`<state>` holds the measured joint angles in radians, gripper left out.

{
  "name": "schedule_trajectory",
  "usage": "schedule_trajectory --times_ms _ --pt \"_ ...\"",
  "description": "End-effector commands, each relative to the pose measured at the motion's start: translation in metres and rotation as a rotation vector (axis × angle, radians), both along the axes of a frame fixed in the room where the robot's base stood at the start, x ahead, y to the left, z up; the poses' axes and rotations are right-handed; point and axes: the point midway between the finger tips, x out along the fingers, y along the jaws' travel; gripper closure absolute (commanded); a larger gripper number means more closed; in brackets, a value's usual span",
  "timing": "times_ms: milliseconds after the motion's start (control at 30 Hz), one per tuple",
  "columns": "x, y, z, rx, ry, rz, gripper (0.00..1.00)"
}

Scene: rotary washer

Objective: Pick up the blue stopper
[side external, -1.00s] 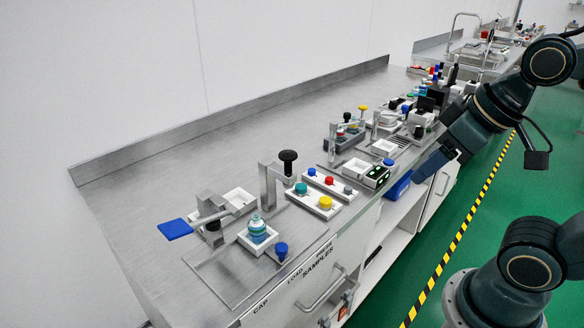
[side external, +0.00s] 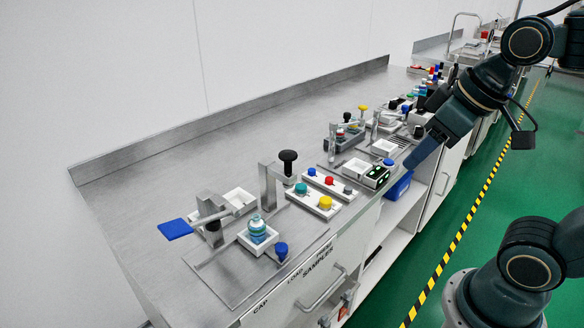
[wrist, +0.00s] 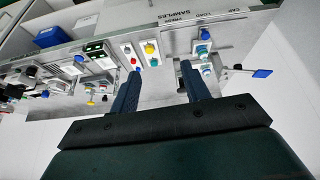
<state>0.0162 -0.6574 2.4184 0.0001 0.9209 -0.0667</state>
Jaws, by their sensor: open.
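Several blue-topped pieces show, and I cannot tell for sure which is the blue stopper. One blue piece (side external: 281,249) stands at the front of the near steel plate, beside a teal vial (side external: 257,229) in a white holder. It also shows at the top of the wrist view (wrist: 205,35). My gripper (side external: 410,166) is in the air near the counter's front edge, apart from these pieces. In the wrist view its fingers (wrist: 160,84) are spread and empty.
A clamp with a blue handle (side external: 175,229) and a post with a black knob (side external: 287,160) stand by the near plate. More fixtures crowd the counter farther back. A blue bin (side external: 399,185) is below the counter. The left part of the counter (side external: 150,180) is clear.

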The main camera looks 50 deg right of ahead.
Motion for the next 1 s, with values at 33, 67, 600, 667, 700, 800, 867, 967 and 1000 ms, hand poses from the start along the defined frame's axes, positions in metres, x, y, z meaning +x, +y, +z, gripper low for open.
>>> schedule_trajectory --times_ms 33,67,600,667,700,800,867,967,1000 --pt "0.009 -0.002 0.004 -0.009 0.013 0.012 0.53" --pt "0.014 -0.002 0.006 -0.015 0.02 0.021 0.53" --pt "0.126 -0.03 0.027 -0.113 0.166 0.224 0.53" --pt "0.139 -0.034 0.026 -0.121 0.18 0.248 0.53" --pt "0.148 -0.036 0.025 -0.126 0.192 0.264 0.53" --pt "0.17 -0.044 0.02 -0.137 0.218 0.303 0.53" --pt "0.183 -0.049 0.017 -0.143 0.233 0.328 0.53" --pt "0.204 -0.057 0.009 -0.151 0.261 0.369 0.53" --pt "0.212 -0.061 0.006 -0.154 0.27 0.387 0.53"
